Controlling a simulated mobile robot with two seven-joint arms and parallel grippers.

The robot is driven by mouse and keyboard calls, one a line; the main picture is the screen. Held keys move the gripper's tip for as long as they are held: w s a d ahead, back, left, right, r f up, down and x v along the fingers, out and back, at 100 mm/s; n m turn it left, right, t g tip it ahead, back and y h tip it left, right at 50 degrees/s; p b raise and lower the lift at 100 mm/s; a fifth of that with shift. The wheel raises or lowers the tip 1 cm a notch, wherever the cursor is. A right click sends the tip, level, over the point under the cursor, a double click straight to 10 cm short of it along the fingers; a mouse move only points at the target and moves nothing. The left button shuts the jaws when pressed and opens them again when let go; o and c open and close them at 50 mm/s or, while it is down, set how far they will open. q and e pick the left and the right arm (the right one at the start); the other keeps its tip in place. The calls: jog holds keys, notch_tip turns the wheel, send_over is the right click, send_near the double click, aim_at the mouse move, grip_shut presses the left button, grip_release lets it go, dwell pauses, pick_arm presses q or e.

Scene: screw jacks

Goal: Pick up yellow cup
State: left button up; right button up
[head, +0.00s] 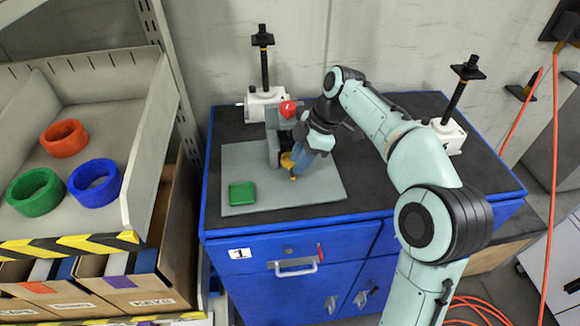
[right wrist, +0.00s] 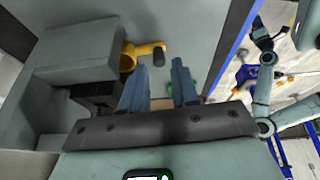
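No plain cup shape shows. The yellow thing by my right gripper is a small yellow piece (head: 287,161) low on a grey fixture (head: 272,140), on a grey plate on the blue cabinet. In the right wrist view the yellow piece (right wrist: 145,49) looks like a bent handle with a dark knob, beside a grey block. My right gripper (head: 294,172) reaches down beside it and partly hides it. In the right wrist view its two blue fingers (right wrist: 159,65) are apart, with nothing seen held between them. My left gripper does not show.
A green block (head: 242,193) lies on the grey plate (head: 325,189). White-based screw jacks stand behind (head: 264,104) and right (head: 452,137). A left bin holds orange (head: 64,125), green (head: 52,204) and blue (head: 78,195) rings.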

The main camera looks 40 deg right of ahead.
aim_at(290, 164)
jog(key=x, duration=0.3)
jog(key=shift+r, duration=0.1)
grip_shut()
